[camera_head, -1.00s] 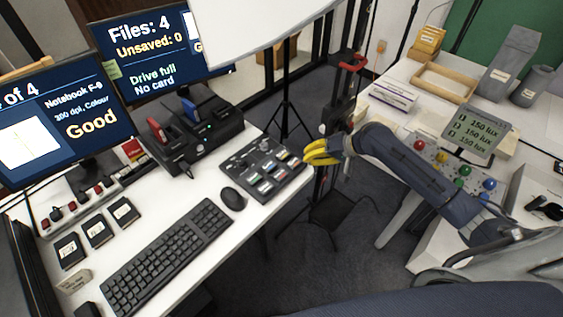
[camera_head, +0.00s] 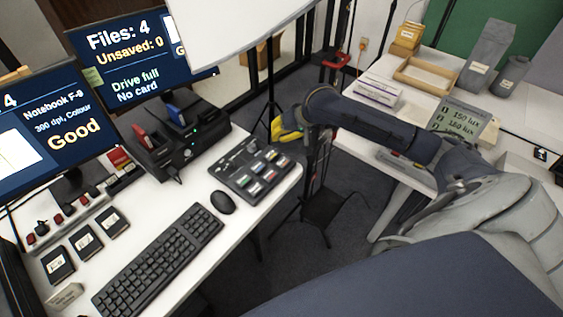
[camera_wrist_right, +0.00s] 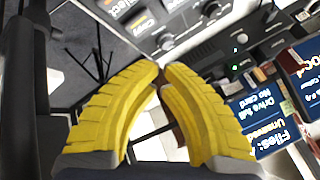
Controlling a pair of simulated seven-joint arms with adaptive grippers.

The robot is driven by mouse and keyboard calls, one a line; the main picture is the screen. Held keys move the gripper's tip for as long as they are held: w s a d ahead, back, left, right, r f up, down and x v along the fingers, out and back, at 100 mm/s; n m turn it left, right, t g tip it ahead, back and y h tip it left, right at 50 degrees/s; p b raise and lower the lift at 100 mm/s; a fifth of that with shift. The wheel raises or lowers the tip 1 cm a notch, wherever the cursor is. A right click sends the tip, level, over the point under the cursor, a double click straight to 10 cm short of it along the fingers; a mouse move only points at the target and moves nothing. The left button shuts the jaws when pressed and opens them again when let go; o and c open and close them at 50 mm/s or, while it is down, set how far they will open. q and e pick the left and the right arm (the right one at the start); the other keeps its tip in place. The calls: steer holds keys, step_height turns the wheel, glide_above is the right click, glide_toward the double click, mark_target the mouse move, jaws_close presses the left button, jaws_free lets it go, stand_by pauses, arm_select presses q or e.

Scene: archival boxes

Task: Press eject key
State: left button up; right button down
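A black control panel (camera_head: 232,172) with several coloured and grey keys lies at the right end of the white desk in the head view. Its labels are too small to read there, so I cannot tell which key is eject. Part of the panel (camera_wrist_right: 178,20) shows at the top of the right wrist view. My right gripper (camera_head: 287,127), with yellow fingers, is in the air beyond the panel's right edge, apart from it. In the wrist view the gripper (camera_wrist_right: 161,78) has its fingertips together, with no object held. My left gripper is not in view.
A black dock (camera_head: 190,150) with a red and a blue cartridge stands behind the panel. Two monitors, a mouse (camera_head: 222,202) and a keyboard (camera_head: 160,262) are on the desk. A lamp stand (camera_head: 270,95) rises near the gripper. A second table stands at right.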

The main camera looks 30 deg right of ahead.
steer(key=shift+f, duration=0.1)
glide_toward(274, 158)
steer(key=shift+w+r+x, duration=0.1)
steer(key=shift+w+x, duration=0.05)
steer(key=shift+x, duration=0.7)
steer(key=shift+w+r+x, duration=0.1)
steer(key=shift+w+x, duration=0.05)
steer(key=shift+x, duration=0.75)
steer(key=shift+w+r+x, duration=0.1)
steer(key=shift+x, duration=0.75)
steer(key=shift+a+f, duration=0.1)
steer(key=shift+f, duration=0.9)
stand_by(0.7)
steer(key=shift+r, duration=0.95)
steer(key=shift+r, duration=0.15)
steer(key=shift+r, duration=2.35)
